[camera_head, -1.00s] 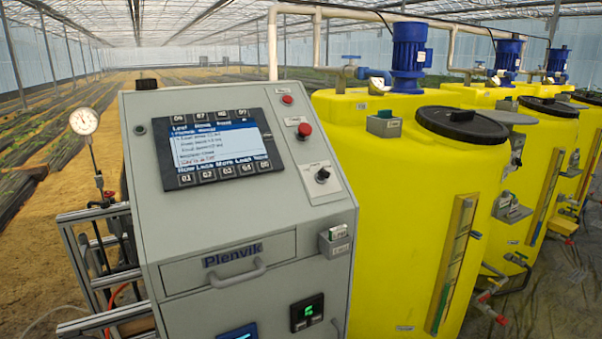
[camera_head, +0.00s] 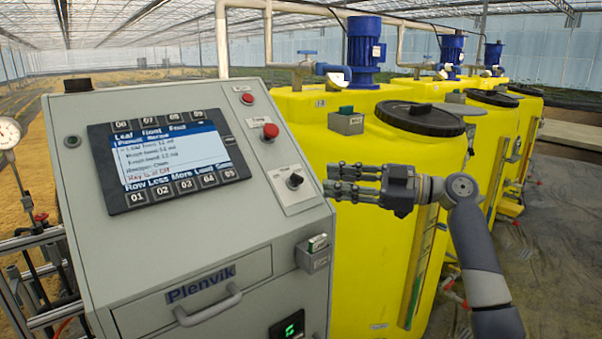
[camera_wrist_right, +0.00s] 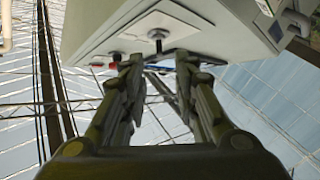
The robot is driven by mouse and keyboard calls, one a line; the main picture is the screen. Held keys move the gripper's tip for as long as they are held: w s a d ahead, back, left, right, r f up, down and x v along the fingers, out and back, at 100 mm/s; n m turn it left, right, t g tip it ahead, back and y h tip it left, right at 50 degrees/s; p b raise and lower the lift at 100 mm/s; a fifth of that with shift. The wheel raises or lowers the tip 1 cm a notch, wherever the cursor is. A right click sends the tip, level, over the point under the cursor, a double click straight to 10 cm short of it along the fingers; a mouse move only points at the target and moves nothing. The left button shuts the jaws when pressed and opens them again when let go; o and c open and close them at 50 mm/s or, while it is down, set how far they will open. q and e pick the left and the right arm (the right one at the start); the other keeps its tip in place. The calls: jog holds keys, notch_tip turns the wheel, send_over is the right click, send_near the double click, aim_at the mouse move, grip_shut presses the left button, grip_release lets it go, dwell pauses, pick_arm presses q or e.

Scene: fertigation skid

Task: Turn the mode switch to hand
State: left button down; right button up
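The mode switch (camera_head: 295,181) is a small black knob on a pale plate on the right part of the grey control panel's sloped face. It also shows in the right wrist view (camera_wrist_right: 157,36), just beyond the fingers. Its label is too small to read. My right gripper (camera_head: 330,181) comes in from the right, with its fingers pointing left at the switch. It is apart from the knob, a short way to its right. In the right wrist view the fingers (camera_wrist_right: 158,64) are spread with nothing between them. My left gripper is not in view.
A red mushroom button (camera_head: 270,131) and a red lamp (camera_head: 247,98) sit above the switch. The screen (camera_head: 170,158) is to its left. A small grey box (camera_head: 313,254) juts from the panel's edge below. Yellow tanks (camera_head: 375,265) stand behind my right arm.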

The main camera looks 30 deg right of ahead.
aim_at(301, 177)
jog(key=p+x, duration=0.2)
jog(key=x, duration=0.4)
jog(key=shift+w+a+r, duration=0.15)
jog(key=shift+w, duration=0.05)
jog(key=shift+w+a+p, duration=0.35)
jog(key=shift+w+a, duration=0.05)
jog(key=shift+w, duration=0.05)
jog(key=shift+f, duration=0.2)
grip_shut()
